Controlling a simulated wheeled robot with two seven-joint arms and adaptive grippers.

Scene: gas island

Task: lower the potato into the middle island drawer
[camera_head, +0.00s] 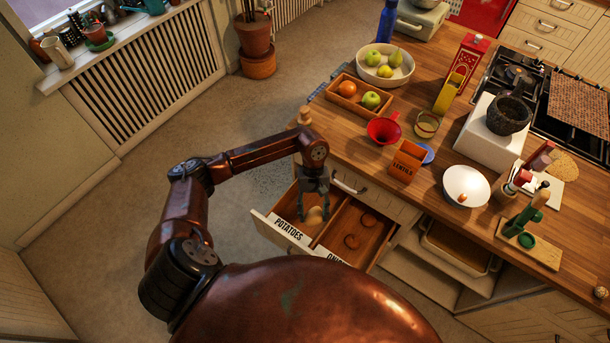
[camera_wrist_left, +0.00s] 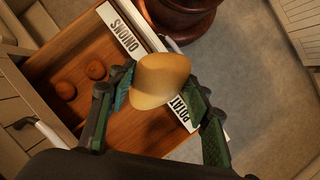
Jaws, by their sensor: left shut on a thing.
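The potato (camera_wrist_left: 160,80) is pale tan and sits between the fingers of my left gripper (camera_wrist_left: 158,92) in the left wrist view. In the head view the potato (camera_head: 315,215) shows below my left gripper (camera_head: 314,212), over the part of the drawer labelled POTATOES. The open island drawer (camera_head: 345,218) has a divider and a front with POTATOES and ONIONS labels. Two brown onions (camera_head: 352,241) lie in the ONIONS side. How high the potato is above the drawer floor is hard to tell. My right gripper is not in view.
The wooden island top (camera_head: 440,190) stands right beside the drawer. Near its edge are an orange LENTILS box (camera_head: 407,161), a red funnel (camera_head: 383,131) and a wooden fruit tray (camera_head: 358,98). An open lower shelf (camera_head: 455,250) is to the right. Floor to the left is clear.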

